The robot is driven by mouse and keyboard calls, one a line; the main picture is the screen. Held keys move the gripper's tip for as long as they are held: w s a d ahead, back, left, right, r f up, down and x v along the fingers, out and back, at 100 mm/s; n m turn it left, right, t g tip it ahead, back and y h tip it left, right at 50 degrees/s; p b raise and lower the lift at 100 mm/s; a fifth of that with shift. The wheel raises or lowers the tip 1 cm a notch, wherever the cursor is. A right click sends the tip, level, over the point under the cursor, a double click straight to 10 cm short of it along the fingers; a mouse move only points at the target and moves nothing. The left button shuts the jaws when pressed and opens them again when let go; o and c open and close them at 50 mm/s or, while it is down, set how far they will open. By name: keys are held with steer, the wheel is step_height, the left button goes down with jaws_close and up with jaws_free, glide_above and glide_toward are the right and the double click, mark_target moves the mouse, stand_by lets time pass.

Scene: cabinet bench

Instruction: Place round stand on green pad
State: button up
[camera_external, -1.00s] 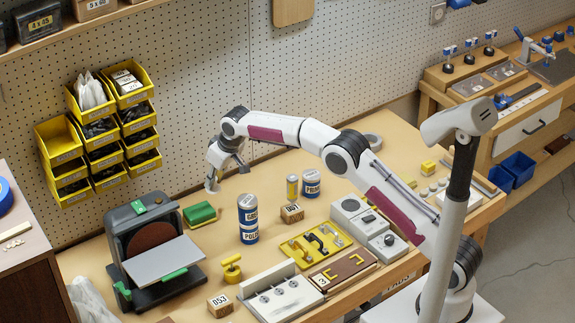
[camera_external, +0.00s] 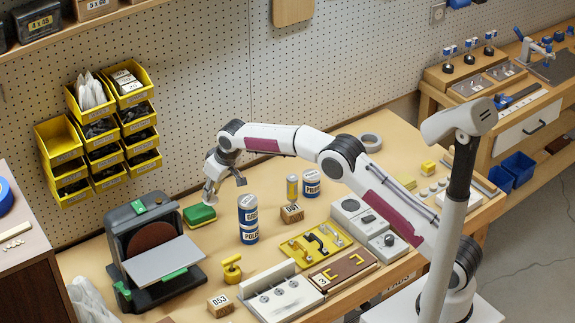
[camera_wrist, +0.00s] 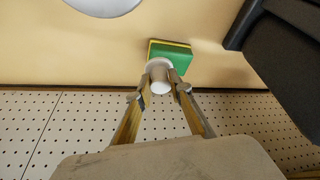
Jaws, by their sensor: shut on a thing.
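My gripper (camera_external: 211,196) is shut on a small white round stand, with its fingers pointing down. In the wrist view, the round stand (camera_wrist: 158,66) shows as a pale round end and short body between the fingertips (camera_wrist: 159,92). The green pad (camera_external: 199,215), a green block with a yellow layer, lies on the bench close to the fingertips. In the wrist view, the green pad (camera_wrist: 175,56) is partly hidden behind the stand. I cannot tell whether they touch.
The disc sander (camera_external: 150,250) stands left of and nearer than the pad. A blue and white can (camera_external: 248,220) stands to its right. The pegboard (camera_external: 190,120) and yellow bins (camera_external: 108,140) are behind. Bare bench lies between pad and can.

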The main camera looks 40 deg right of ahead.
mark_target(213, 199)
steer(key=shift+f, duration=0.1)
steer(key=shift+f, duration=1.95)
steer(key=shift+f, duration=0.15)
steer(key=o, duration=0.9)
steer(key=shift+c, duration=0.2)
steer(key=v, duration=1.2)
steer(key=shift+r, duration=0.3)
